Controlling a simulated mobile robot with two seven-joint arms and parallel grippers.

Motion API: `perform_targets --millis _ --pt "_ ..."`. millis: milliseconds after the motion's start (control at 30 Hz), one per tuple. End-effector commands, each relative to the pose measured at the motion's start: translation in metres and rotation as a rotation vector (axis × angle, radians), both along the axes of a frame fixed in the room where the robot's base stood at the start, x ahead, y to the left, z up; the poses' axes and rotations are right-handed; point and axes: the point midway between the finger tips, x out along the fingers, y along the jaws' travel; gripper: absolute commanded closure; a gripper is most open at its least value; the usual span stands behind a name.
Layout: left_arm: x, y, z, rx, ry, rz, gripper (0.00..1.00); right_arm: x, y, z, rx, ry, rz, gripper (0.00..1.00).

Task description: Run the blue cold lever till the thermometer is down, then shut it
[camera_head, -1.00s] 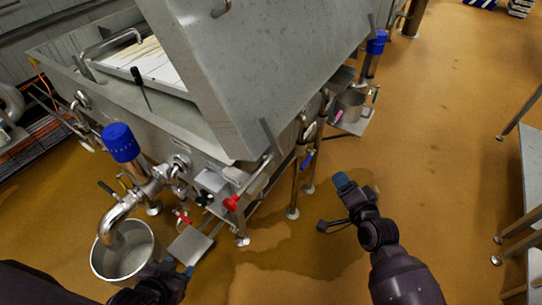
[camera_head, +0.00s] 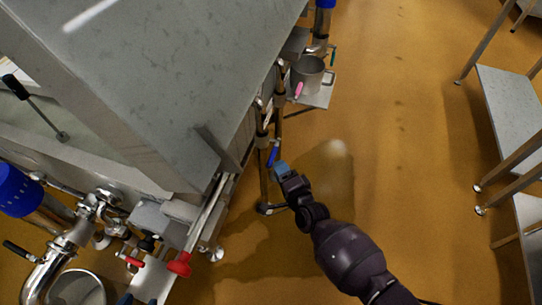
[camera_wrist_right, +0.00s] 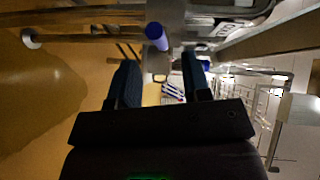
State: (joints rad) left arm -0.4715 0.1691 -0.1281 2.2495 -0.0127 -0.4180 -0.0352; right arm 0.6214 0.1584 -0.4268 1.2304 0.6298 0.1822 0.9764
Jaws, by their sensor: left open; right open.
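The blue lever (camera_head: 272,153) is on pipework beside a vat leg, under the vat's right edge. It also shows in the right wrist view (camera_wrist_right: 157,37), ahead of the fingers and roughly between them. My right gripper (camera_head: 281,169) is open and empty, close to the lever's lower end; I cannot tell whether it touches. Its spread fingers show in the right wrist view (camera_wrist_right: 161,82). Of my left gripper (camera_head: 125,299) only a dark blue tip shows at the bottom edge; it is open. I cannot make out a thermometer reading in these views.
A large steel vat (camera_head: 150,85) fills the left. A metal jug (camera_head: 308,73) stands on a shelf beyond the lever. A metal table (camera_head: 510,110) is at right; the floor between is clear.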

Motion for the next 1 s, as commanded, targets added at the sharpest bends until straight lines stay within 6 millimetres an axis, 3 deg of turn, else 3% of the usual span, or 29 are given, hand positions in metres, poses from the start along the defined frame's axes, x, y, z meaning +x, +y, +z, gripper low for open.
perform_targets --millis 433,900,1000 --pt "0.003 -0.003 -0.005 0.022 -0.009 -0.028 0.56 0.05 0.026 -0.012 0.0 0.005 0.0 0.56" --pt "0.005 -0.004 -0.003 0.027 -0.017 -0.034 0.56 0.06 0.03 -0.01 -0.001 0.002 0.0 0.56" --pt "0.005 -0.004 -0.003 0.027 -0.018 -0.034 0.56 0.06 0.03 -0.01 -0.001 0.002 0.0 0.7"
